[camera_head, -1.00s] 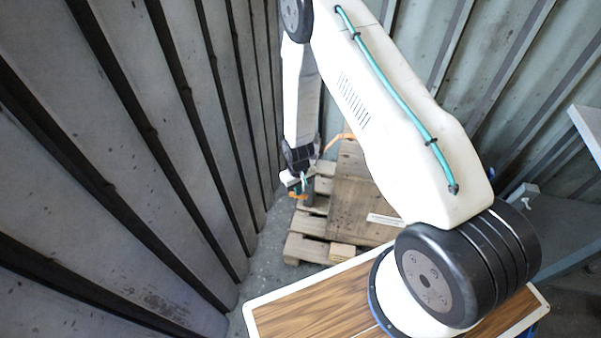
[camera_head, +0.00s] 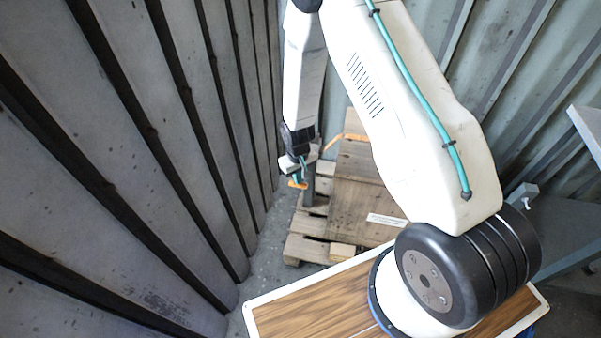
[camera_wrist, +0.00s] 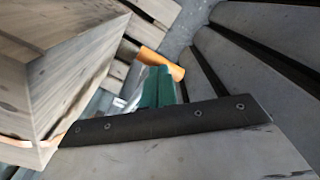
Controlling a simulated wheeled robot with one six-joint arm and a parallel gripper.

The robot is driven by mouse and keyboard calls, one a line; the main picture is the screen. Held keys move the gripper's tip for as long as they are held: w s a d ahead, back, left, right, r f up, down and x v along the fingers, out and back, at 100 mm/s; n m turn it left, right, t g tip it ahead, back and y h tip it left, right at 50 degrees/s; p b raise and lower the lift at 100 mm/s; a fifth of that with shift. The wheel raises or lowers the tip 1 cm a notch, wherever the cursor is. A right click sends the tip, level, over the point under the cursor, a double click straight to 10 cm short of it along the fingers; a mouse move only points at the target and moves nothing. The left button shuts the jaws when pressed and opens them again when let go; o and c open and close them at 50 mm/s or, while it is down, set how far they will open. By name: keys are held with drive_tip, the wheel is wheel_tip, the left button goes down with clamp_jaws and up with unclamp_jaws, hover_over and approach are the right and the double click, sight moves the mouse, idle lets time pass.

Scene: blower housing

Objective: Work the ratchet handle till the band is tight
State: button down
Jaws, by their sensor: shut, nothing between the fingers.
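My gripper (camera_head: 301,175), with teal fingers, is low beside the left side of a wooden crate (camera_head: 360,210). The fingers look closed together in the wrist view (camera_wrist: 158,88). An orange piece, apparently the ratchet handle (camera_wrist: 162,64), lies just beyond the fingertips; it also shows in the head view (camera_head: 296,184). I cannot tell whether the fingers touch it. An orange band (camera_head: 348,137) runs over the crate's top edge, and a strip of it shows low on the crate in the wrist view (camera_wrist: 14,141). The ratchet body is mostly hidden.
The crate stands on a wooden pallet (camera_head: 304,250). A ribbed metal wall (camera_head: 130,150) rises close on the left, with a narrow strip of floor (camera_head: 268,238) between. A wood-topped surface (camera_head: 300,308) lies in front, and a grey table (camera_head: 560,235) stands at right.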

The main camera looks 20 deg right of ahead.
wheel_tip(320, 180, down, 7)
wheel_tip(320, 180, up, 11)
drive_tip(key=shift+f, duration=0.1)
wheel_tip(320, 180, up, 5)
drive_tip(key=shift+r, duration=0.1)
idle(0.4)
